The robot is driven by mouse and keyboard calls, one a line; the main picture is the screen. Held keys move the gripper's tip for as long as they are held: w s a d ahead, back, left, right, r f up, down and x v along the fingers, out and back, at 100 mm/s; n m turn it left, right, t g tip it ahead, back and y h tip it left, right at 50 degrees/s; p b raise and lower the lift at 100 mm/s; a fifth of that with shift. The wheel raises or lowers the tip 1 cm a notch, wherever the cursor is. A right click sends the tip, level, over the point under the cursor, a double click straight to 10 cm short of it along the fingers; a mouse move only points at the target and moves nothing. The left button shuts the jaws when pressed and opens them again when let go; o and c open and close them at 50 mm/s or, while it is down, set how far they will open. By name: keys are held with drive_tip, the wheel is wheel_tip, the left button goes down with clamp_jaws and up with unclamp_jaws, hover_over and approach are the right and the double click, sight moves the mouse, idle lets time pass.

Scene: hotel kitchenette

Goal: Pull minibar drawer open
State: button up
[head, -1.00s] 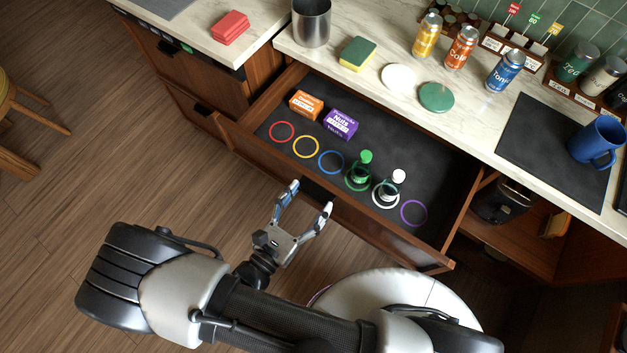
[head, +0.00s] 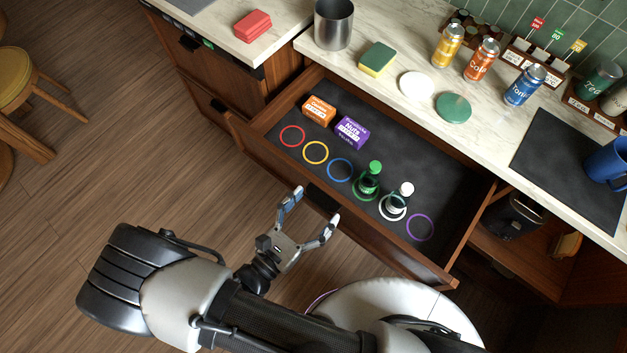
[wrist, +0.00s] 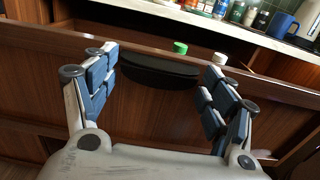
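The minibar drawer (head: 360,235) stands pulled out from under the counter, with its dark inside in full view in the head view. Its black handle (wrist: 158,70) is on the front panel and lies between and beyond my fingertips in the wrist view. My gripper (head: 313,207) is open and empty in front of the handle, with a small gap to it. In the drawer are an orange box (head: 318,110), a purple box (head: 350,131), a green bottle (head: 370,178), a white-capped bottle (head: 399,200) and several coloured rings.
The counter (head: 390,95) above holds a metal cup (head: 333,24), a sponge (head: 378,58), several cans and a blue mug (head: 607,163). An open shelf (head: 520,250) is right of the drawer. A stool (head: 28,75) stands far left; the floor between is clear.

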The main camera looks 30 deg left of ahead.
drive_tip(key=s+a, duration=0.1)
drive_tip(key=s, duration=1.1)
drive_tip(key=shift+w+r, duration=0.1)
idle(0.4)
